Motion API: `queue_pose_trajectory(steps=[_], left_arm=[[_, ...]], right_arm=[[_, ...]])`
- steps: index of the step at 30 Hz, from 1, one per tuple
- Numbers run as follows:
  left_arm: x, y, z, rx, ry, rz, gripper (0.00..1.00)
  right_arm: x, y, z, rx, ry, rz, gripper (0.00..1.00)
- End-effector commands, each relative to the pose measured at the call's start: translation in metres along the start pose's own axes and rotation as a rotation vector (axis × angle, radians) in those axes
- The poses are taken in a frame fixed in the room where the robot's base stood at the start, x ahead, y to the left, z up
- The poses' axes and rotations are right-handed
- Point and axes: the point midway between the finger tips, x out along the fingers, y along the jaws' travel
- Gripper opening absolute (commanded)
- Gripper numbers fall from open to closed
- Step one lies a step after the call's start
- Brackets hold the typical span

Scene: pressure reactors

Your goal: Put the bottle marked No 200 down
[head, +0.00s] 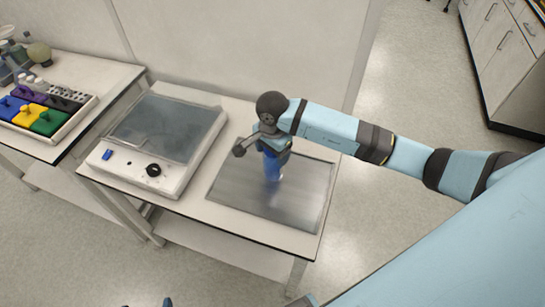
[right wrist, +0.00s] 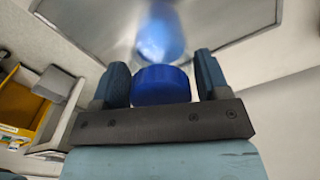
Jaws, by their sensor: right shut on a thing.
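My right gripper (head: 266,146) is over the steel plate (head: 235,195) on the table, pointing down. It is shut on a blue-capped bottle, whose blue part (head: 270,162) shows below the fingers in the head view. In the right wrist view the blue cap (right wrist: 162,86) sits between the two fingers of the gripper (right wrist: 161,80). A blurred blue reflection lies on the plate below. The bottle's marking is not readable. I cannot tell whether its base touches the plate. Small dark tips at the bottom edge of the head view may be my left gripper.
A white device with a grey lid (head: 165,130) and a black knob stands left of the plate. Further left, a tray of coloured blocks (head: 40,112) and several flasks (head: 38,52) stand on another table. The plate's front part is bare. Drawers (head: 505,50) stand far right.

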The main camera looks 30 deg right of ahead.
Motion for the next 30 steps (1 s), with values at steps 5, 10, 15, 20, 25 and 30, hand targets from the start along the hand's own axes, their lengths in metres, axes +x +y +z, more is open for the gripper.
queue_pose_trajectory(steps=[5, 10, 15, 20, 25, 30], left_arm=[[-0.002, 0.000, -0.003, 0.000, -0.001, 0.000, 0.99], [-0.002, 0.000, -0.004, 0.000, 0.000, -0.001, 0.99], [-0.001, 0.000, -0.003, 0.000, 0.003, -0.001, 0.99], [-0.001, 0.000, -0.003, -0.001, 0.005, -0.001, 0.99], [-0.001, 0.000, -0.003, -0.001, 0.004, -0.001, 0.99], [-0.002, 0.000, -0.004, -0.001, 0.003, -0.001, 0.99]], right_arm=[[0.027, 0.001, 0.001, 0.002, -0.002, 0.003, 0.09], [0.032, 0.000, 0.001, -0.001, -0.001, -0.001, 0.09], [0.034, 0.000, 0.000, 0.000, 0.000, 0.000, 0.09], [0.035, 0.000, 0.000, 0.000, 0.000, 0.001, 0.87], [0.035, 0.000, 0.000, 0.000, 0.000, 0.001, 0.94], [0.033, 0.000, 0.001, 0.000, -0.001, 0.001, 0.94]])
